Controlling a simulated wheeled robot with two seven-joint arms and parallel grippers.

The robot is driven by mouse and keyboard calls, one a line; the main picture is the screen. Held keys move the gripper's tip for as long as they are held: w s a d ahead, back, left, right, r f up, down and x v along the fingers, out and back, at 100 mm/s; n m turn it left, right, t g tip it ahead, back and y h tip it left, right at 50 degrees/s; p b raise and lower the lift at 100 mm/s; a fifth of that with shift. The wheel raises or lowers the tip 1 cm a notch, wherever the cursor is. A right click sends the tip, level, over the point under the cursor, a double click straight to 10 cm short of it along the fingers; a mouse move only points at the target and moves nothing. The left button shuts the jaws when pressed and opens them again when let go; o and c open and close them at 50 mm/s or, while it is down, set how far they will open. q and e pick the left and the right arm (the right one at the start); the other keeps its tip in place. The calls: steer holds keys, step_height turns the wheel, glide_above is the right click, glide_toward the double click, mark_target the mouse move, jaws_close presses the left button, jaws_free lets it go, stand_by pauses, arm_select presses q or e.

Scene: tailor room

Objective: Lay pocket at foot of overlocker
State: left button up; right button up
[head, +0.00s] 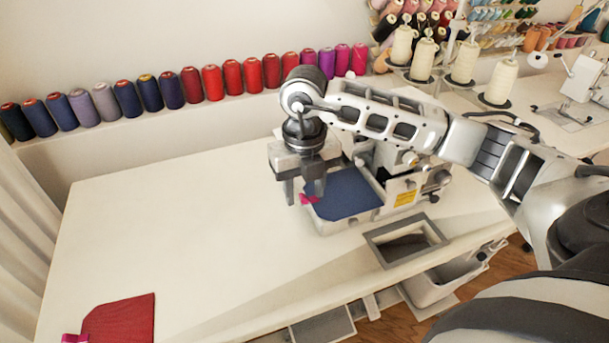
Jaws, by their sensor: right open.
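The overlocker (405,188) stands on the white table, partly hidden behind my right arm. A dark blue pocket (347,196) lies flat on the overlocker's work plate, in front of its upper body. A pink clip (309,199) shows at the pocket's left edge. My right gripper (303,192) points down over that left edge, with the clip close to its fingertips. Its fingers are apart. Whether they touch the clip cannot be told. A red pocket (122,319) with a pink clip (74,338) lies at the table's front left. My left gripper is out of view.
Thread spools (211,82) line a shelf along the back wall. Cream thread cones (463,62) stand behind my right arm. The table's left and middle (170,220) are clear.

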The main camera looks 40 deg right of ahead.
step_height(320, 180, up, 16)
steer(key=shift+p, duration=0.45)
